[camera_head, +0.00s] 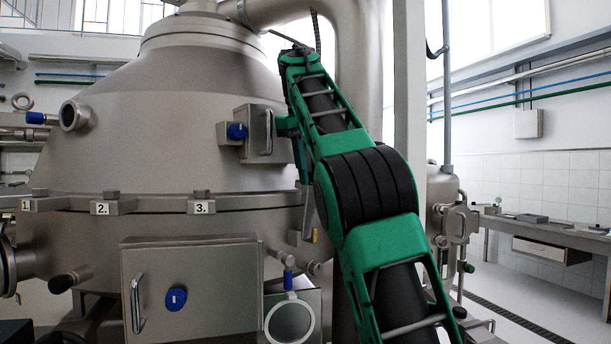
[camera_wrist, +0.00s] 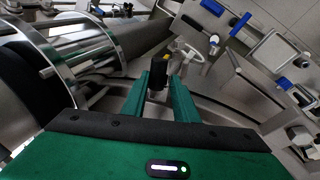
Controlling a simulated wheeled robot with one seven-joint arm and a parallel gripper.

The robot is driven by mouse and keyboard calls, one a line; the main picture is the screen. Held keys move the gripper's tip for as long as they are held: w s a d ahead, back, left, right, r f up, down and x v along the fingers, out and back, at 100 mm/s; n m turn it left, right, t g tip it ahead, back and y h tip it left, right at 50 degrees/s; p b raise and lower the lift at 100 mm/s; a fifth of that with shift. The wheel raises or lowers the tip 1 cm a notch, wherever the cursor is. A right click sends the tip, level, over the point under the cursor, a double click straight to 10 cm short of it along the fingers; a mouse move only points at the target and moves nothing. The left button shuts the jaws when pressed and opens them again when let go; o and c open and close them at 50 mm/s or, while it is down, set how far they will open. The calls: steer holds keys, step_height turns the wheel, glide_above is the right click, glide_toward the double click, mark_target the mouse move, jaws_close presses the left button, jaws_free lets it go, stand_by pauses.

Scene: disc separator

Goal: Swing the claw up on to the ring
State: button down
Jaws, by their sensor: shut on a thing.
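The ring (camera_head: 155,202) runs around the grey separator vessel, with claws marked 1 (camera_head: 38,202), 2 (camera_head: 112,203) and 3 (camera_head: 203,203) lying on it. In the wrist view, my gripper (camera_wrist: 160,88) has its two green fingers either side of a dark, yellow-tipped piece of a claw (camera_wrist: 157,76), and is shut on it. In the head view, a grey upright piece with a yellow mark (camera_head: 315,236) shows beside my arm; I cannot tell for certain that it is the held claw. My arm hides most of that spot.
A box with a blue knob and handle (camera_head: 262,133) sticks out from the vessel above the ring. A larger hatch box (camera_head: 190,292) and a round port (camera_head: 290,320) stand below it. A grey column (camera_head: 409,90) rises behind my arm. A bench (camera_head: 545,234) is far right.

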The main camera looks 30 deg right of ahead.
steer(key=shift+s+d+r, duration=0.1)
steer(key=shift+d+r, duration=0.05)
steer(key=shift+d, duration=0.15)
steer(key=c, duration=1.7)
jaws_free()
steer(key=shift+o, duration=0.6)
steer(key=shift+d, duration=0.25)
steer(key=shift+a, duration=0.1)
